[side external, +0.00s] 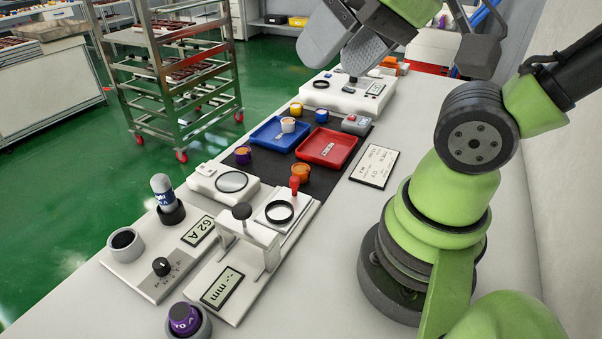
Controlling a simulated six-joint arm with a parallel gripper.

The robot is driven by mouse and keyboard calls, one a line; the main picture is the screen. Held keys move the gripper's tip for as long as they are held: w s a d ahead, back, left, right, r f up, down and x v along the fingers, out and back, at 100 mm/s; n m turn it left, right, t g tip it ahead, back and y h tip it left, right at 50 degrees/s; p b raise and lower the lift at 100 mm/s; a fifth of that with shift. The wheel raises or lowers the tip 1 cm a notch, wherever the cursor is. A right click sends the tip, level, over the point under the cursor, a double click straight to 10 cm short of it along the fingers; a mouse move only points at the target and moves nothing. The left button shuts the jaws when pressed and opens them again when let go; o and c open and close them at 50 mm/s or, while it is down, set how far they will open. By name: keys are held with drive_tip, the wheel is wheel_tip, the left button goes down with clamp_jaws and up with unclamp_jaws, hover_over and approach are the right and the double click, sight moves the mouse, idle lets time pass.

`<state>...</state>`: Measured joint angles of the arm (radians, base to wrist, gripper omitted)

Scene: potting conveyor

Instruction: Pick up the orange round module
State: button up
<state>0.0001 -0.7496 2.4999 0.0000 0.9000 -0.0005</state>
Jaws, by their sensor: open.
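The orange round module (300,173) stands upright on the dark mat, just in front of the red tray and close to the measuring stand with a red knob. My gripper (338,62) is at the top of the side view, well above and behind the module, over the far end of the table. Its grey fingers are apart, and I see nothing between them.
A red tray (326,147) and a blue tray (270,135) lie on the mat. A white module (288,125) is in the blue tray. Purple (243,155), yellow (296,108) and blue (321,115) modules stand nearby. White instruments (225,182) crowd the front.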

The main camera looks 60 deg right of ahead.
drive_tip(key=w+d+f+n+g+h, duration=0.2)
drive_tip(key=w+d+f+n+g, duration=0.15)
drive_tip(key=w, duration=0.35)
drive_tip(key=n+g, duration=0.4)
drive_tip(key=n, duration=0.2)
hover_over(299, 171)
drive_tip(key=f, duration=2)
drive_tip(key=shift+s+a+f, duration=0.1)
drive_tip(key=shift+s+f, duration=0.15)
drive_tip(key=shift+f, duration=0.1)
drive_tip(key=f, duration=0.6)
drive_tip(key=shift+w+f, duration=0.2)
drive_tip(key=shift+w, duration=0.1)
drive_tip(key=c, duration=1)
